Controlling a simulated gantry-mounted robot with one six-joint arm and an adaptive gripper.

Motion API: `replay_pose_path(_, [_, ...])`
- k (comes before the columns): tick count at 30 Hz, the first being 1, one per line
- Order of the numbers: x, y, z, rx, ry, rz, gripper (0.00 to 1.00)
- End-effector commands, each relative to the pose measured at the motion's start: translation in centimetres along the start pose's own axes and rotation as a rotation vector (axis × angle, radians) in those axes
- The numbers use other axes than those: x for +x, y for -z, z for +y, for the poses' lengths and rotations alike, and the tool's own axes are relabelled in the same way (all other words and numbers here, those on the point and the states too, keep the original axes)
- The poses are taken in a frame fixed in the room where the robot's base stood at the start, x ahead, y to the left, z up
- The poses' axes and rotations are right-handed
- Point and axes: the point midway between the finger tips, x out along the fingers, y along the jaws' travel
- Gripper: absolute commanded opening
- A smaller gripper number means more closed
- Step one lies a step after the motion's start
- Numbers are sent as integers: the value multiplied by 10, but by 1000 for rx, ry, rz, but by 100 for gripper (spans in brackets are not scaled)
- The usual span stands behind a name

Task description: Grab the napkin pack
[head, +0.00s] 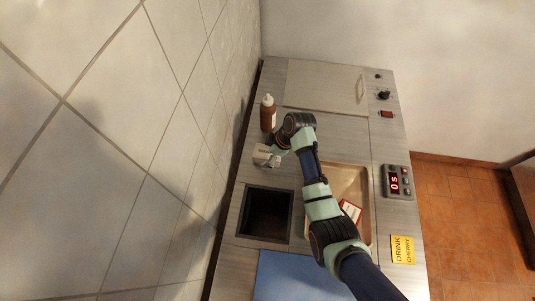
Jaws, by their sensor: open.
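My gripper (276,149) is over the left side of the counter, near the wall. Its fingers are small in the head view; it is open. A small pale, boxy thing (262,154) shows right at the gripper's end; I cannot tell whether it is a pack or touches the fingers. A white packet with red edges (350,210) lies in the tan tray (350,174), partly covered by my arm. I cannot tell for certain which of these is the napkin pack.
A brown bottle with a white cap (267,114) stands upright beyond the gripper. A dark square opening (267,213) lies nearer than the gripper. A blue mat (285,277), a closed lid panel (325,85) and a timer (397,182) are on the counter. The tiled wall (150,130) borders the left.

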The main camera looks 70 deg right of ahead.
Motion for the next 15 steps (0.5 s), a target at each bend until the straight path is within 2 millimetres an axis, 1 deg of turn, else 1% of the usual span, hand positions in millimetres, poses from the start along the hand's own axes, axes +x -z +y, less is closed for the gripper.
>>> replay_pose_path(4, [0, 0, 0, 0, -1, 0, 94])
replay_pose_path(5, [0, 0, 0, 0, -1, 0, 92])
replay_pose_path(6, [0, 0, 0, 0, -1, 0, 85])
replay_pose_path(14, [0, 0, 0, 0, -1, 0, 42])
replay_pose_path(15, [0, 0, 0, 0, -1, 0, 35])
